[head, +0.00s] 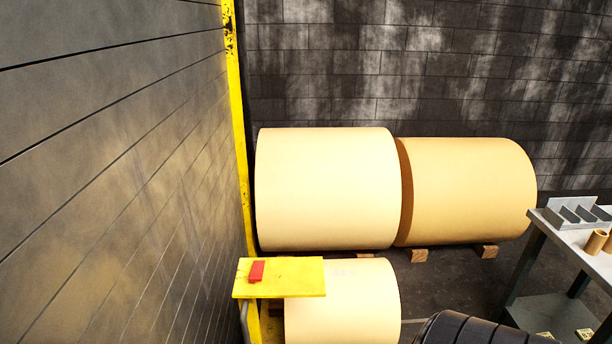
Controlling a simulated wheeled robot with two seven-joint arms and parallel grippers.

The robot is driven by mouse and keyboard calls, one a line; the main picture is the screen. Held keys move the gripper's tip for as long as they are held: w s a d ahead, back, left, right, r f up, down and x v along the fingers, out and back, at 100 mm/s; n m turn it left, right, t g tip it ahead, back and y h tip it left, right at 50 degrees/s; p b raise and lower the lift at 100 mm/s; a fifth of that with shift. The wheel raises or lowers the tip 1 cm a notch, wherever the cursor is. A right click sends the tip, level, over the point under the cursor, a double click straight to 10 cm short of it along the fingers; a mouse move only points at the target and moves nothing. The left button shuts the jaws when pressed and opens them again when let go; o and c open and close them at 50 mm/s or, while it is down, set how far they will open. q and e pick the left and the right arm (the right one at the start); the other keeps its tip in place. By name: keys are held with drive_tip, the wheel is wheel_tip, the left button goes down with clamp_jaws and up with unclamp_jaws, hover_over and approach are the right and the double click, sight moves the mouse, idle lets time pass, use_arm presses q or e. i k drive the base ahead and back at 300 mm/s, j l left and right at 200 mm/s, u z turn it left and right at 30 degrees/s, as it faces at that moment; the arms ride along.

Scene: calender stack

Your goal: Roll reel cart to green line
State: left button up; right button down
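A cream paper reel (345,305) lies at the bottom middle, cut off by the lower edge. A yellow plate (300,277) with a small red block (257,271) on it covers the reel's upper left part. I cannot tell whether this reel sits on the reel cart, as whatever is under it is out of frame. No green line shows. Neither of my grippers is in view.
Two large cream reels (328,190) (470,190) lie end to end on wooden blocks (487,250) by the dark block wall. A yellow post (238,120) edges the grey panelled wall at left. A bench (590,240) with a grey rack stands at right.

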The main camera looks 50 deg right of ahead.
sight(311, 300)
drive_tip(key=z, duration=0.4)
drive_tip(key=k+l+z, duration=0.1)
drive_tip(key=z, duration=0.3)
drive_tip(key=l+z, duration=0.15)
drive_tip(key=z, duration=0.25)
drive_tip(key=k+l+z, duration=0.1)
drive_tip(key=z, duration=0.3)
